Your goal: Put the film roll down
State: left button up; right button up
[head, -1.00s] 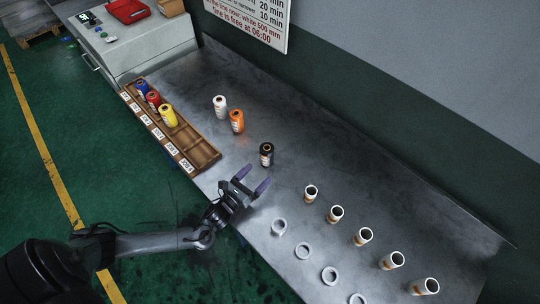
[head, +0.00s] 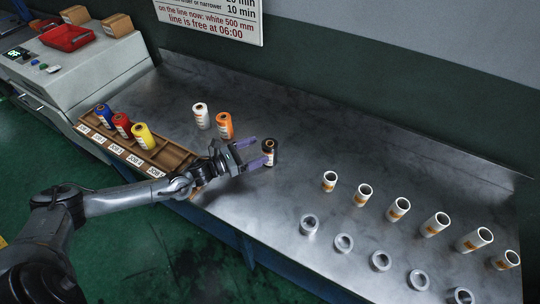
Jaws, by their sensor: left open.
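A white roll (head: 201,117) and an orange roll (head: 224,126) stand upright farther back. Blue (head: 104,115), red (head: 122,126) and yellow (head: 142,137) rolls stand in the labelled wooden rack (head: 176,154). My left arm hides the rack's near end. My right gripper is not in view.
White cores (head: 399,209) stand in a row on the right of the table, with grey rings (head: 344,243) lying in front of them. A machine with a red tray (head: 67,38) and cardboard boxes is at the back left. The table's back middle is clear.

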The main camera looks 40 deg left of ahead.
aim_at(274, 142)
pick_arm(q)
jog(key=shift+d+b+x, duration=0.2)
jog(key=shift+b+x, duration=0.25)
jog(key=shift+x, duration=3.25)
jog(key=shift+s+r, duration=0.1)
jog(key=shift+r, duration=0.05)
jog(key=shift+c, duration=0.3)
jog(key=c, duration=1.2)
jog(key=shift+r, duration=0.1)
